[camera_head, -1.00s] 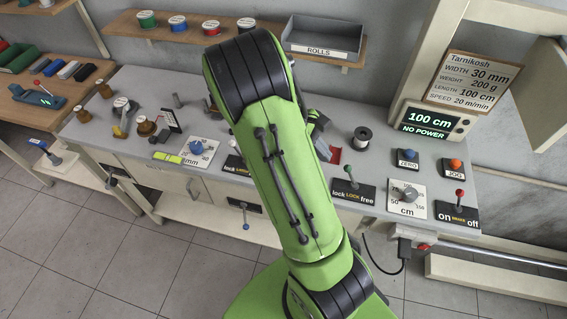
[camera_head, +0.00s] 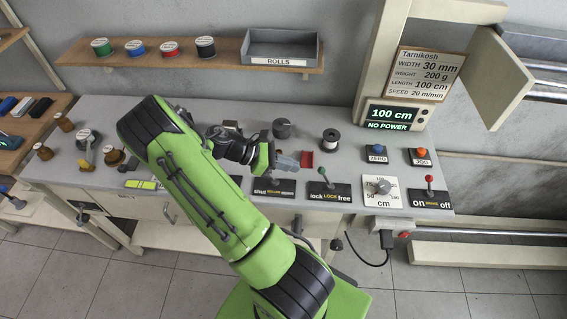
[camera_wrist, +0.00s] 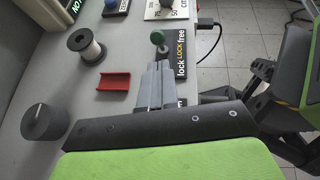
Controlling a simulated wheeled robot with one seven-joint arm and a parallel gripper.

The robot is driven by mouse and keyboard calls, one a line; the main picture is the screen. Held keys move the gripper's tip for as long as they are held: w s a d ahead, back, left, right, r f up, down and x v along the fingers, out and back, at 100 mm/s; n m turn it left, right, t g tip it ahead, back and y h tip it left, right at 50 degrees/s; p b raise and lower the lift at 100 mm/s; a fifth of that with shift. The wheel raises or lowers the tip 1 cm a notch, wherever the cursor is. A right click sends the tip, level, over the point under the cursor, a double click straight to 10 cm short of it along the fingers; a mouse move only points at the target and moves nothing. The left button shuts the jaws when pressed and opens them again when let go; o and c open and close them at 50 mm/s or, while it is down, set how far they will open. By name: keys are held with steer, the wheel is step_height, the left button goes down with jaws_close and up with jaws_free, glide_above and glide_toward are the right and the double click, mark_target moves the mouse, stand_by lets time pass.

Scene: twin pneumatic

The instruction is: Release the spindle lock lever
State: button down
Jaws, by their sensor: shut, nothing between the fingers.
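The spindle lock lever (camera_head: 325,178) has a green knob and stands on a black plate (camera_head: 329,194) marked lock, LOCK, free. Its knob leans toward the "lock" side. In the wrist view the lever (camera_wrist: 158,40) stands just beyond my fingertips, with its plate (camera_wrist: 182,62) beside it. My gripper (camera_head: 296,164) is shut and empty, over the bench to the left of the lever and apart from it. Its grey fingers also show in the wrist view (camera_wrist: 158,72), pointing toward the knob.
A red holder (camera_head: 307,160), a spool (camera_head: 329,141) and a dark round knob (camera_head: 283,128) are near my gripper. A "shut" plate (camera_head: 273,187) is left of the lever. The cm dial (camera_head: 379,186) and red-knobbed on/off lever (camera_head: 430,182) are to its right. The display reads NO POWER.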

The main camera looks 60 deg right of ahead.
mark_target(325, 176)
steer(key=x, duration=0.5)
steer(key=shift+s+d+f, duration=0.1)
steer(key=shift+f, duration=0.05)
